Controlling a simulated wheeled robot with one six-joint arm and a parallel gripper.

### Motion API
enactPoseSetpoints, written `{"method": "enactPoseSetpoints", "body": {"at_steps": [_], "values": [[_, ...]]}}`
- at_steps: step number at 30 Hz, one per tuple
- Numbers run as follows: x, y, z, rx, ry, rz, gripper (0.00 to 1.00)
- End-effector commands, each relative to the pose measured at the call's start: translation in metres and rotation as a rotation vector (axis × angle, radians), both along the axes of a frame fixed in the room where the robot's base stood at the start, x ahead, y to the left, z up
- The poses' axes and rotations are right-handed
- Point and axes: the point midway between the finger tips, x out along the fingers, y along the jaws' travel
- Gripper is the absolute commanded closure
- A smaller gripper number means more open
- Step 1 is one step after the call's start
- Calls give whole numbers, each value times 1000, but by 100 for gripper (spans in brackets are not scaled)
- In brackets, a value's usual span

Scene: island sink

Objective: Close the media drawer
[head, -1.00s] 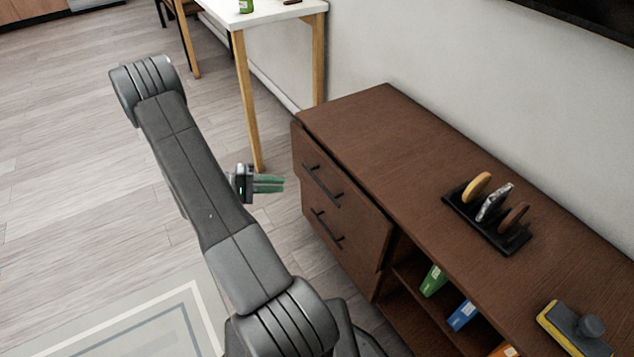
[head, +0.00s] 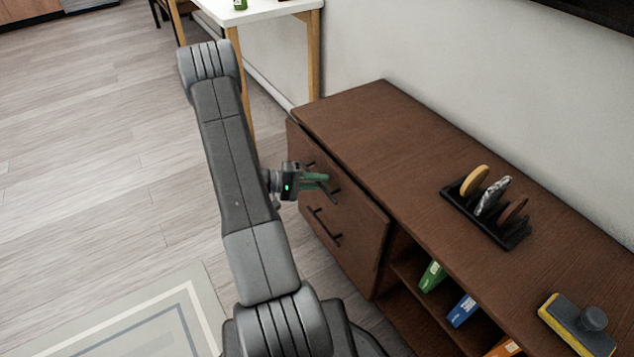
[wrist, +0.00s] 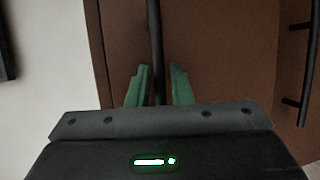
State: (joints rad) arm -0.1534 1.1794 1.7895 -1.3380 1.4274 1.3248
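The brown media cabinet (head: 400,150) stands against the wall, with drawer fronts at its left end. The upper drawer front (head: 352,192) appears to stand slightly out from the cabinet body; how far is hard to tell. Its dark bar handle (wrist: 155,50) is partly hidden by my gripper in the head view. The lower drawer's handle (head: 326,228) is clear, and it also shows at the right of the wrist view (wrist: 303,70). My gripper (head: 327,182) is at the upper handle. Its green fingers (wrist: 159,85) are apart, one on each side of the bar, with visible gaps.
On the cabinet top are a dark rack (head: 487,219) with several discs and a yellow-grey block (head: 577,325) with a knob. Books (head: 462,310) stand in the open shelf. A white table (head: 262,10) stands behind. Floor to the left is free.

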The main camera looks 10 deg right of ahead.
Motion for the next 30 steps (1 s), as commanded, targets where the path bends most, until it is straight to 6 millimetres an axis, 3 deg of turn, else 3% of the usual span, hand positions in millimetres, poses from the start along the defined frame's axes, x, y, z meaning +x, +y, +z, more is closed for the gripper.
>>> {"method": "enactPoseSetpoints", "body": {"at_steps": [6, 9, 17, 24, 30], "values": [[0, 0, 0, 0, 0, 0, 83], [0, 0, 0, 0, 1, 1, 100], [1, -2, -1, 1, 0, 0, 100], [9, -25, -3, 1, -2, -1, 100], [10, -27, 0, 0, 0, 1, 100]]}}
